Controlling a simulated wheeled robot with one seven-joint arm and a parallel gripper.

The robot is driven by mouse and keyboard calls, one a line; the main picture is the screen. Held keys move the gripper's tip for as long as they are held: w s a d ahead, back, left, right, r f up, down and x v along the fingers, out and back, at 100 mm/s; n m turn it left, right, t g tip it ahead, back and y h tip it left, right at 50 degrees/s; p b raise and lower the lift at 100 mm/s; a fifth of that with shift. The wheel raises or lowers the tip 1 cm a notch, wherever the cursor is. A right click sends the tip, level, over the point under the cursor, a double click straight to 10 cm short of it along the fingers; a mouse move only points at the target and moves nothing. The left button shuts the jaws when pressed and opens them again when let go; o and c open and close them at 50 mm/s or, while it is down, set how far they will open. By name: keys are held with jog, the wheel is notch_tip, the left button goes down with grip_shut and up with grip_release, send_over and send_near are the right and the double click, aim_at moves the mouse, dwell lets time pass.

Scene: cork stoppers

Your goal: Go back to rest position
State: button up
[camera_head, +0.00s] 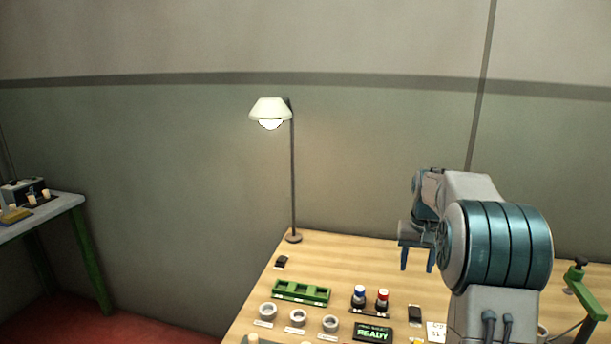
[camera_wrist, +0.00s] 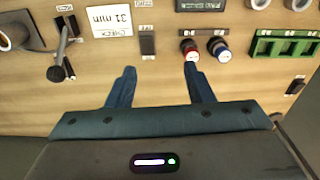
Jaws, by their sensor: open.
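My gripper (camera_head: 416,258) is above the wooden table (camera_head: 330,255), toward its back right. Its two blue fingers point down and stand apart with nothing between them. In the wrist view my gripper (camera_wrist: 156,85) is also open and empty, over bare table. The red-topped (camera_head: 382,299) and blue-topped (camera_head: 359,296) pieces stand in front of it to the left in the head view. In the wrist view the red-topped piece (camera_wrist: 189,50) is just beyond one fingertip; I cannot tell if they are apart in height.
A green compartment tray (camera_head: 301,292), several grey rings (camera_head: 298,317), a display reading READY (camera_head: 373,333) and a black block (camera_head: 414,315) lie on the table. A lamp (camera_head: 270,110) stands at the back left, a green clamp-like stand (camera_head: 582,290) at the right. A side table (camera_head: 60,212) is far left.

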jog(key=s+a+r+n+t, duration=0.1)
jog(key=s+a+r, duration=0.2)
jog(key=s+a, duration=0.35)
jog(key=s+a+r, duration=0.2)
jog(key=s+a, duration=0.1)
jog(key=s, duration=0.7)
jog(key=s+a+f+n, duration=0.1)
jog(key=s+a+f, duration=0.1)
jog(key=s, duration=0.5)
jog(key=s+a+f+t, duration=0.1)
jog(key=s+a+f, duration=0.1)
jog(key=s, duration=0.6)
jog(key=shift+a+f+n+t, duration=0.2)
jog(key=shift+a+n+t, duration=0.1)
jog(key=shift+a+n, duration=0.1)
